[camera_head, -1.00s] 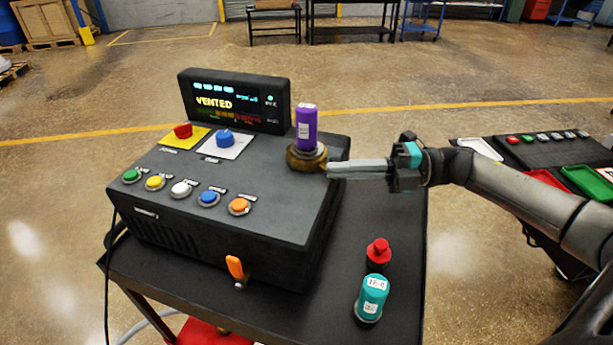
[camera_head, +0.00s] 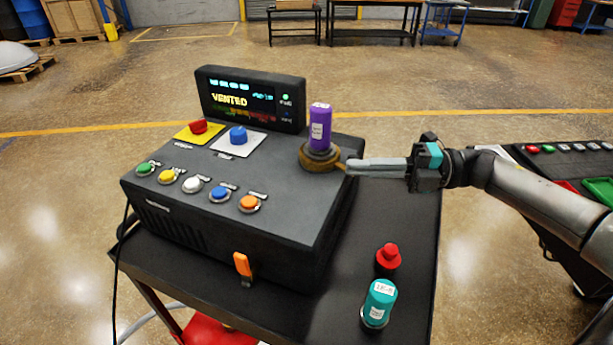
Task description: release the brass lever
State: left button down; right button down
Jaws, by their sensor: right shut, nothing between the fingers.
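The brass collar (camera_head: 319,159) sits on the top right of the black console, with a purple labelled cylinder (camera_head: 320,128) standing upright in it. A short brass lever (camera_head: 342,167) sticks out from the collar's right side. My right gripper (camera_head: 350,167) comes in from the right, its grey fingers shut and level. Its fingertips are right at the lever's outer end; whether they touch it I cannot tell. Nothing shows between the fingers. My left gripper is out of view.
The console (camera_head: 290,205) has a screen reading VENTED (camera_head: 248,101), several coloured buttons and an orange switch (camera_head: 242,264) on its front. A red-capped item (camera_head: 388,257) and a teal labelled cylinder (camera_head: 379,304) stand on the black cart. A second table with coloured trays (camera_head: 600,190) is at right.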

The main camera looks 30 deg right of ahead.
jog(key=shift+w+d+r, duration=0.15)
jog(key=shift+w+d, duration=0.05)
jog(key=shift+d, duration=0.15)
jog(key=b+v, duration=0.1)
jog(key=v, duration=1.3)
jog(key=shift+s+d+b, duration=0.2)
jog(key=shift+s+b, duration=0.15)
jog(key=shift+s, duration=0.1)
